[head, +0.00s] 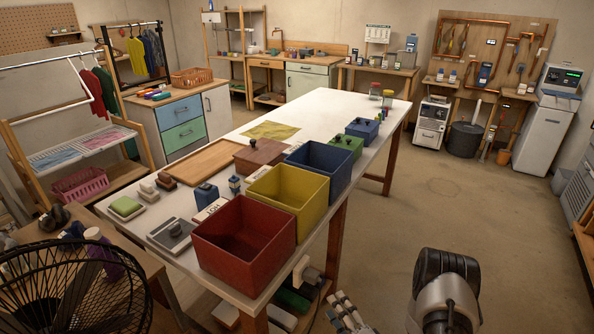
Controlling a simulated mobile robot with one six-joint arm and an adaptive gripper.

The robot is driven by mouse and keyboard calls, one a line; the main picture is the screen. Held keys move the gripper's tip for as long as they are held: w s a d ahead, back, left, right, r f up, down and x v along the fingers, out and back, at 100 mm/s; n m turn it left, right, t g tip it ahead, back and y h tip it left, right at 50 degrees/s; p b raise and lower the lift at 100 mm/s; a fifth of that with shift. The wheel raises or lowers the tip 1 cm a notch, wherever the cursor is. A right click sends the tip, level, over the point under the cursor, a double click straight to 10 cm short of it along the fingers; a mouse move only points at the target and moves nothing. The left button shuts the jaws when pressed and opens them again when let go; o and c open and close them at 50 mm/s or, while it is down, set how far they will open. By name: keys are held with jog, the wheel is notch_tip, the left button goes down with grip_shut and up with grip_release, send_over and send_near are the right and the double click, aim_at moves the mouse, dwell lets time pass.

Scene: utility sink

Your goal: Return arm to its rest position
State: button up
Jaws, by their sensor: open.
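My arm (445,290) shows at the bottom right of the head view, in front of the table's near right side. My gripper (346,312) is low at the bottom edge, left of the arm's dark joint and beside the table leg. It is open, and I see nothing between its fingers. Part of it is cut off by the frame edge. It is apart from the things on the table.
A long white table (330,107) carries red (245,272), yellow (290,187) and blue (322,160) open bins along its near edge. A black fan (75,290) stands at the lower left. The floor (450,190) right of the table is clear.

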jog(key=w+d+r+n+g+h, duration=0.2)
jog(key=w+r+n+g+h, duration=0.15)
jog(key=r, duration=0.45)
jog(key=w+d+r+n+g+h, duration=0.2)
jog(key=w+r+n, duration=0.25)
jog(key=r, duration=0.35)
jog(key=s+a+r+n+g+h, duration=0.1)
jog(key=s+r+g, duration=0.1)
jog(key=s+r, duration=0.6)
jog(key=s+a+r+n+g+h, duration=0.1)
jog(key=s+r, duration=0.7)
jog(key=s, duration=0.8)
jog(key=shift+a+n+g+h, duration=0.35)
jog(key=shift+a+n+g, duration=0.05)
jog(key=shift+n+g, duration=0.45)
jog(key=shift+n+g+y, duration=0.6)
jog(key=shift+n+g, duration=0.25)
jog(key=shift+g, duration=0.05)
jog(key=s+a, duration=0.1)
jog(key=s, duration=0.2)
jog(key=s+a, duration=0.1)
jog(key=s, duration=0.3)
jog(key=s+a, duration=0.1)
jog(key=s, duration=0.3)
jog(key=shift+a+r, duration=0.2)
jog(key=shift+a, duration=0.1)
